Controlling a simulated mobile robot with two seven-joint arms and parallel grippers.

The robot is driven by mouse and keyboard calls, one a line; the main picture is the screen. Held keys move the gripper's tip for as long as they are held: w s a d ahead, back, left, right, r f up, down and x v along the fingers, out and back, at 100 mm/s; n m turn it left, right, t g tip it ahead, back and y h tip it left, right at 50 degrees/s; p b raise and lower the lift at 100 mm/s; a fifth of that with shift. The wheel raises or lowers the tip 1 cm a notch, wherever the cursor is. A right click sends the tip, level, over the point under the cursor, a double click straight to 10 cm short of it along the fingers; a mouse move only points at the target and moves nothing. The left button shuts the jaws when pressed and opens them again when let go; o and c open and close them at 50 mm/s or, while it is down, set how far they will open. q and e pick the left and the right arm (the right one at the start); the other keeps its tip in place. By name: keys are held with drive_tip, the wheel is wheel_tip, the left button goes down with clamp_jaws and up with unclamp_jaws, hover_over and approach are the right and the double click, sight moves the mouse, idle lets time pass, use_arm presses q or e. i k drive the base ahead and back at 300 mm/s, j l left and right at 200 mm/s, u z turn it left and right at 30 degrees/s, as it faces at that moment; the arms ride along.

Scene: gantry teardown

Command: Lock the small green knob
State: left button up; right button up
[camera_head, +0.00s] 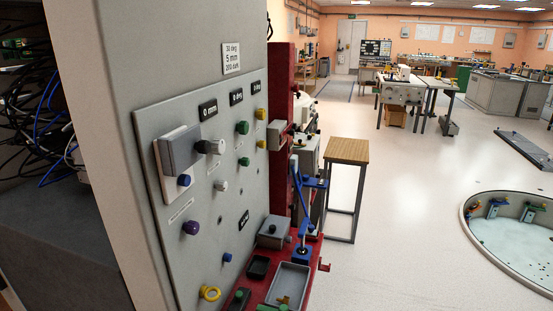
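A grey control panel (150,118) stands upright at the left and is seen at a slant. It carries two green knobs. The smaller green knob (244,161) sits in the panel's middle column, right of a white knob (220,185). The larger green knob (242,128) is just above it. Whether the small knob is locked cannot be told at this size. Neither of my grippers shows in the head view, and nothing touches the knobs.
Other panel parts include a purple knob (191,227), a yellow ring (210,293) and a grey box (178,150). A red bench (318,262) with trays juts out at the panel's lower right. A wooden-topped stool (348,151) stands beyond. Open floor lies right.

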sight(244, 161)
drive_tip(key=i+l, duration=0.3)
drive_tip(key=l, duration=0.2)
drive_tip(key=i+l+z, duration=0.15)
drive_tip(key=i+l, duration=0.15)
drive_tip(key=l, duration=0.2)
